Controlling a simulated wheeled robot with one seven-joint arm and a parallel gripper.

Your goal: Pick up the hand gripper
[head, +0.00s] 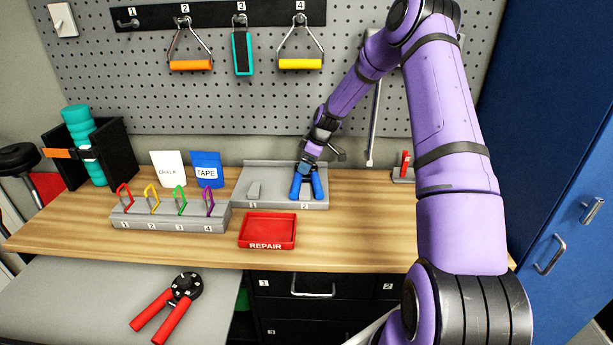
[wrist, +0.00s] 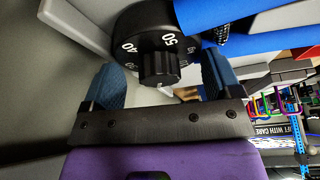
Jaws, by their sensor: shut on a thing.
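The blue hand gripper (head: 296,188) is at slot 2 of the grey stand (head: 262,168) on the wooden bench, its two handles pointing toward the front. Its black numbered dial (wrist: 132,40) and blue handles (wrist: 245,12) show in the wrist view. My gripper (head: 311,153) is over its upper end. In the wrist view, my gripper's blue fingers (wrist: 162,74) are on either side of the knob on the dial, shut on it. I cannot tell whether the hand gripper touches the stand. A red-handled hand gripper (head: 170,305) lies on the lower grey surface.
A red REPAIR tray (head: 267,246) stands in front of the stand. A rack of coloured carabiners (head: 170,221), with chalk (head: 168,168) and tape (head: 207,169) packs behind, is left. Handles hang on the pegboard (head: 270,100). A blue cabinet (head: 555,150) stands right.

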